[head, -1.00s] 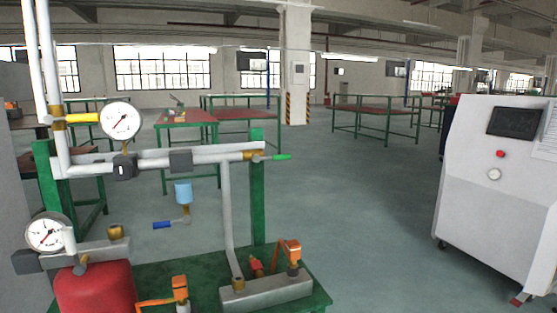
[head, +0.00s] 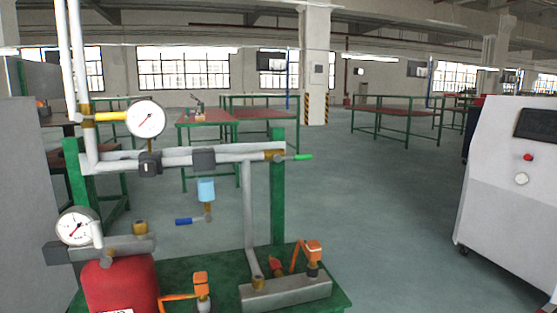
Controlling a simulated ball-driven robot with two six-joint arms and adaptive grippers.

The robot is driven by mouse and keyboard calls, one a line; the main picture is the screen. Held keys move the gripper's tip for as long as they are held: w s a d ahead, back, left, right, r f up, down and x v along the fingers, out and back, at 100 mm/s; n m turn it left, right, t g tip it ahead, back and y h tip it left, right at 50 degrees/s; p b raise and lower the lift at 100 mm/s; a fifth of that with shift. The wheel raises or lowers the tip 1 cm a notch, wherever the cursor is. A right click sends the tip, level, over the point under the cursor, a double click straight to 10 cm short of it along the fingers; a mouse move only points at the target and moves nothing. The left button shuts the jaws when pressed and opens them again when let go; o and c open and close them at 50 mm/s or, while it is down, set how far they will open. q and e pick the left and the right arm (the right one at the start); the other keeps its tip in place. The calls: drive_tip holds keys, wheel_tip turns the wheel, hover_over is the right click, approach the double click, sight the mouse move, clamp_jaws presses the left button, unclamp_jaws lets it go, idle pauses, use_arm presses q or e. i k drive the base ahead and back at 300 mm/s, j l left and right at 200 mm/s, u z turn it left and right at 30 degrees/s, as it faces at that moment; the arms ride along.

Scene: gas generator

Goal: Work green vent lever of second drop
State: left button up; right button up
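A green lever (head: 301,157) sticks out to the right from a brass fitting (head: 274,156) at the right end of the upper horizontal grey pipe (head: 235,152). A vertical grey pipe (head: 248,220) drops from this pipe to a grey block (head: 285,291) on the green stand. A yellow lever (head: 110,117) is on the left vertical pipe. Which of these belongs to the second drop is not labelled. Neither of my grippers shows in the head view.
A red cylinder (head: 120,286), orange-handled valves (head: 313,250) and two round gauges (head: 146,119) crowd the stand. A white cabinet (head: 505,190) stands at the right. The floor (head: 390,220) between stand and cabinet is clear. Green-framed tables (head: 400,112) stand behind.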

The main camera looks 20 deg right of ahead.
sight(296, 158)
drive_tip(key=l+u, duration=0.15)
drive_tip(key=u, duration=0.3)
drive_tip(key=i+l+u, duration=0.1)
drive_tip(key=l+u, duration=0.15)
drive_tip(key=u, duration=0.2)
drive_tip(key=l+u, duration=0.2)
drive_tip(key=u, duration=0.25)
drive_tip(key=l+u, duration=0.2)
drive_tip(key=u, duration=0.25)
drive_tip(key=k+l+u, duration=0.2)
drive_tip(key=l, duration=0.35)
drive_tip(key=k+l+u, duration=0.2)
drive_tip(key=l, duration=0.35)
drive_tip(key=k+l+u, duration=0.2)
drive_tip(key=l, duration=0.25)
drive_tip(key=k+l+u, duration=0.2)
drive_tip(key=l, duration=0.25)
drive_tip(key=k+l+u, duration=0.2)
drive_tip(key=k+l, duration=0.2)
